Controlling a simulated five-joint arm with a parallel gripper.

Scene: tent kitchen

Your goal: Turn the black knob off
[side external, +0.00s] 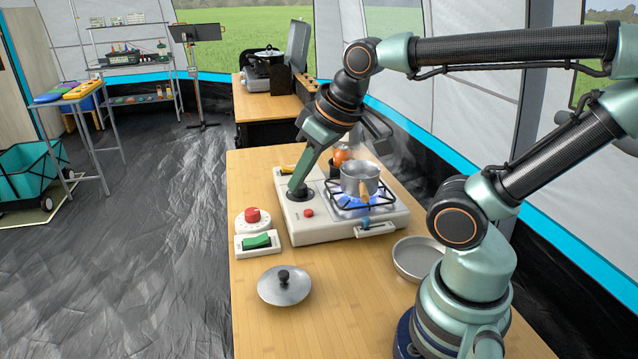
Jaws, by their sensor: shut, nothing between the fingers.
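The black knob (301,196) sits on the left part of the white camping stove (330,232), on its top face. My gripper (296,186) is shut and points down at the knob. Its tips are at or just above the knob and hide part of it; I cannot tell whether they touch. Blue flame (368,195) burns on the stove's burner, under a small metal pot (360,177) that stands on the grate. The knob's marking is too small to read.
A red knob on a white base (252,217) and a green rocker switch (257,241) are left of the stove. A pot lid (285,286) lies in front, and a shallow pan (417,258) lies right. The wooden table (262,330) is clear at the front left.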

